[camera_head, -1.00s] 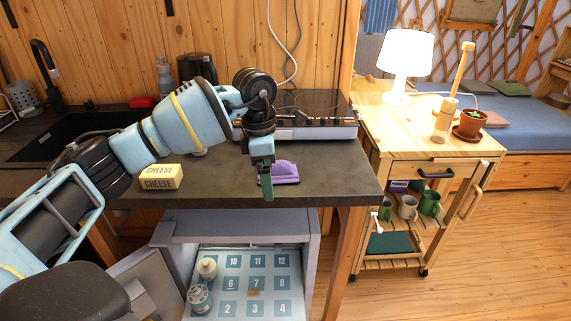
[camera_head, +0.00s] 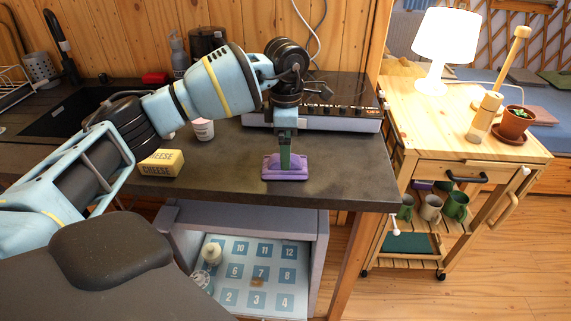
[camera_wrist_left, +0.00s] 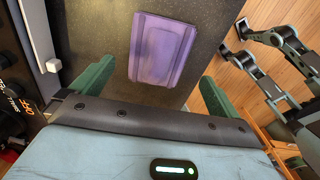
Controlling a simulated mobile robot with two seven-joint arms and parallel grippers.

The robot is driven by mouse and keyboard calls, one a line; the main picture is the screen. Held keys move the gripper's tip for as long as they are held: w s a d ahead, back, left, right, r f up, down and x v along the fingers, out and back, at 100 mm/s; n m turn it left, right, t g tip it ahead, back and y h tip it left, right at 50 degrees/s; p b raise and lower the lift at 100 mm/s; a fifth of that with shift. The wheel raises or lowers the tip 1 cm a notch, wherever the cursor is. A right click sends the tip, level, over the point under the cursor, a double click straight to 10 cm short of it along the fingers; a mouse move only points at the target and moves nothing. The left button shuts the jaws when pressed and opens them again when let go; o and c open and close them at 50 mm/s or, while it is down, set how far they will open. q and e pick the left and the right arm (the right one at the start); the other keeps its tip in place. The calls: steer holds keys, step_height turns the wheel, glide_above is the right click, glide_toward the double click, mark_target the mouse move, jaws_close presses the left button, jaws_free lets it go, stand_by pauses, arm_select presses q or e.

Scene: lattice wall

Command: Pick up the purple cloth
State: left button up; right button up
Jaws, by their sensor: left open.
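The purple cloth (camera_head: 285,173) lies folded on the dark countertop, near its front edge and in front of the stove. My left gripper (camera_head: 286,158) hangs over it, pointing down, and its fingers hide part of the cloth in the head view. In the left wrist view the cloth (camera_wrist_left: 161,50) shows as a flat purple rectangle ahead of the fingers, lying between their lines. The left gripper (camera_wrist_left: 152,90) is open, its green fingers wide apart with nothing between them. My right gripper cannot be made out with certainty.
Below the counter is an open cabinet with a numbered board (camera_head: 257,262). A wooden cart (camera_head: 465,140) with a lamp stands at the right.

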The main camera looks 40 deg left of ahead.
arm_select(q)
steer(key=shift+a+f, duration=0.15)
steer(key=shift+f, duration=2.4)
steer(key=c, duration=0.9)
steer(key=shift+r, duration=0.15)
steer(key=shift+w+r, duration=0.1)
steer(key=shift+r, duration=0.45)
step_height(320, 180, up, 2)
steer(key=shift+r, duration=0.2)
steer(key=s+d+r, duration=0.1)
steer(key=s+d, duration=0.9)
steer(key=s, duration=0.2)
steer(key=shift+s, duration=0.25)
